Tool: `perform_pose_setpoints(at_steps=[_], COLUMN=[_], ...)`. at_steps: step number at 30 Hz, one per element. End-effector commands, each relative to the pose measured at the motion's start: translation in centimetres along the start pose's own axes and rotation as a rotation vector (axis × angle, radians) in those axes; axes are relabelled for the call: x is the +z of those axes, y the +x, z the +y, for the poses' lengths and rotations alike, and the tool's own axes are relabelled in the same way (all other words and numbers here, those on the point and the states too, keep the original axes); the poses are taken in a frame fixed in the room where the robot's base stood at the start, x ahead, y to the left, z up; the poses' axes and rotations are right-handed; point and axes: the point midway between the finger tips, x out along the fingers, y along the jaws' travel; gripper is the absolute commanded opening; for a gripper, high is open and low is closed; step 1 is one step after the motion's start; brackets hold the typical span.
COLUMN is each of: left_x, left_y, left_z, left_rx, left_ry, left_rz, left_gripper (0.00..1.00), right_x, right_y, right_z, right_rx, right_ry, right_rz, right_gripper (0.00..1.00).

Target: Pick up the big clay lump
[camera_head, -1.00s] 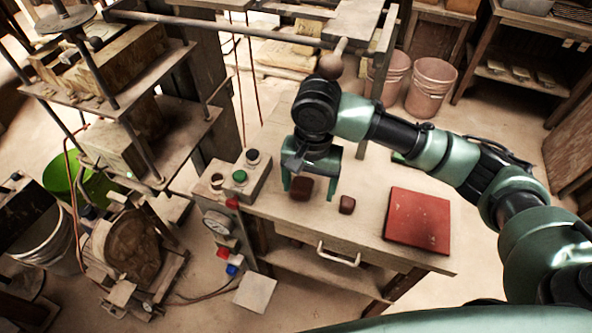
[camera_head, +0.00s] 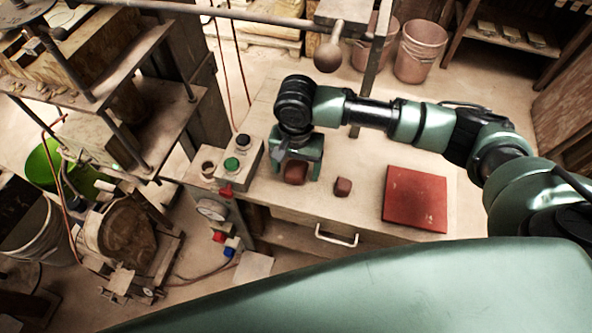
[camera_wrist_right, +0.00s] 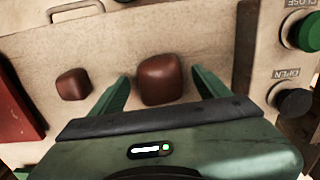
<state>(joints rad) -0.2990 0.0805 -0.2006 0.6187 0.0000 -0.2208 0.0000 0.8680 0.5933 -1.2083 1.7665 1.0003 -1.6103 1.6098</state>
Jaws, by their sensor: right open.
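The big clay lump (camera_head: 295,172) is a reddish-brown rounded block on the worktable. It also shows in the right wrist view (camera_wrist_right: 160,79). My right gripper (camera_head: 297,176) is open above the table, with one finger on each side of the big lump. In the right wrist view the fingers (camera_wrist_right: 158,88) stand apart, with a visible gap on the left of the lump. A smaller clay lump (camera_head: 343,186) lies to the right of it on the table, outside the fingers; it also shows in the right wrist view (camera_wrist_right: 73,84). My left gripper is not in view.
A flat red slab (camera_head: 415,199) lies at the right of the worktable (camera_head: 368,150). A control box (camera_head: 238,166) with green and black buttons stands just left of my right gripper. The press (camera_head: 110,90) rises at the far left.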

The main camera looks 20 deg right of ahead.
Motion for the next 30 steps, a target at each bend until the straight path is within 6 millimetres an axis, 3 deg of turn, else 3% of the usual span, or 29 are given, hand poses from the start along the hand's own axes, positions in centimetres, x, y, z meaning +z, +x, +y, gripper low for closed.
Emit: perform_pose_setpoints(at_steps=[5, 13, 23, 30], left_x=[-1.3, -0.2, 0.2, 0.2], left_y=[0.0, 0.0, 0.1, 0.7], left_z=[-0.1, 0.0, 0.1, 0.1], left_rx=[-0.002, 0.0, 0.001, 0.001], left_ry=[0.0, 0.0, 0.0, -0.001], left_rz=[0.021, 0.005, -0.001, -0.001], left_gripper=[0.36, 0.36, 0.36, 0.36], right_x=[0.0, 0.0, 0.0, -0.1], right_y=[0.0, 0.0, -0.4, -2.5], right_z=[0.0, 0.0, -0.1, -0.2], right_rx=[-0.001, -0.001, -0.004, -0.006], right_ry=[-0.001, -0.001, -0.001, -0.002], right_rz=[0.0, 0.0, 0.001, 0.001], right_gripper=[0.74, 0.0, 0.0, 0.0])
